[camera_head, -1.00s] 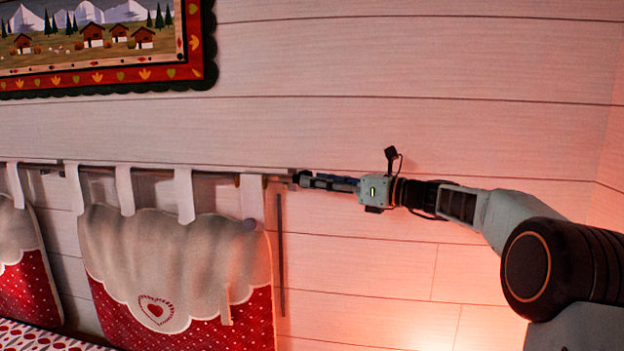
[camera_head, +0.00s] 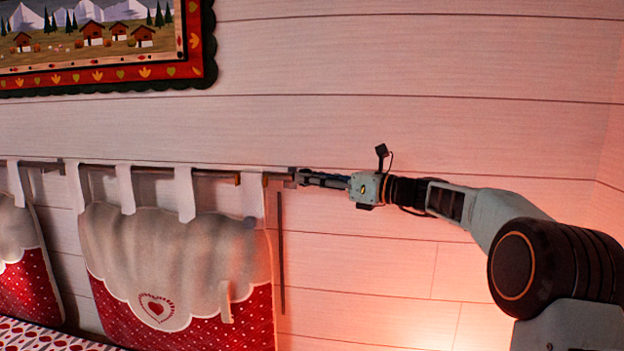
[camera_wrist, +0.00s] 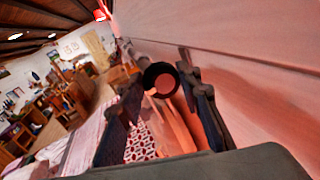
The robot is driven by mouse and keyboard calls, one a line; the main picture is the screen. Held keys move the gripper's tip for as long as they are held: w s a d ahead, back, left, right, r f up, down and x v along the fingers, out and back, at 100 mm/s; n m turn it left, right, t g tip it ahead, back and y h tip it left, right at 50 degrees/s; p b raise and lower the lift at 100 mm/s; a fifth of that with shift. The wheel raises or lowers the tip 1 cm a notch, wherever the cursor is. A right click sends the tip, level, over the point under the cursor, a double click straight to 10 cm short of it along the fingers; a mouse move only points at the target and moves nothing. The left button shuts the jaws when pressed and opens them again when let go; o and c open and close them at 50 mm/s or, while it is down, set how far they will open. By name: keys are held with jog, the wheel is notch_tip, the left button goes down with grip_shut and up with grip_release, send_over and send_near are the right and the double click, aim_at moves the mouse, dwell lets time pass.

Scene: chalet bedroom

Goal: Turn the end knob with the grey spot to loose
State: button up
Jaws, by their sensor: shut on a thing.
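The end knob (camera_wrist: 148,74) shows in the wrist view as a dark round ring with a paler reddish middle, between my two fingers. I cannot make out a grey spot on it. In the head view my gripper (camera_head: 301,178) reaches in from the right to the right end of the wall rail (camera_head: 222,177), with its fingertips shut on the end knob. The fingers hide most of the knob there. In the wrist view my gripper (camera_wrist: 160,92) has one finger on each side of the knob.
Cushions with white tabs hang from the rail; the nearest cushion (camera_head: 165,255) has a red lower part with a heart. A thin dark bar (camera_head: 281,250) hangs below the rail's end. The plank wall (camera_head: 420,90) runs close behind my arm. A framed picture (camera_head: 100,45) is at upper left.

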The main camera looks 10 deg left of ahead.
jog(key=shift+f, duration=0.1)
jog(key=n+g+y, duration=0.1)
jog(key=n+g, duration=0.1)
jog(key=n, duration=0.5)
jog(key=n+g+y, duration=0.2)
jog(key=n, duration=0.5)
jog(key=n+g+y, duration=0.1)
jog(key=n+g, duration=0.1)
jog(key=n, duration=0.6)
jog(key=shift+w+f, duration=0.1)
jog(key=shift+w, duration=0.15)
jog(key=shift+f+n+p, duration=0.15)
jog(key=shift+n+p, duration=0.15)
jog(key=shift+n, duration=0.1)
jog(key=o, duration=1.2)
jog(key=shift+c, duration=0.2)
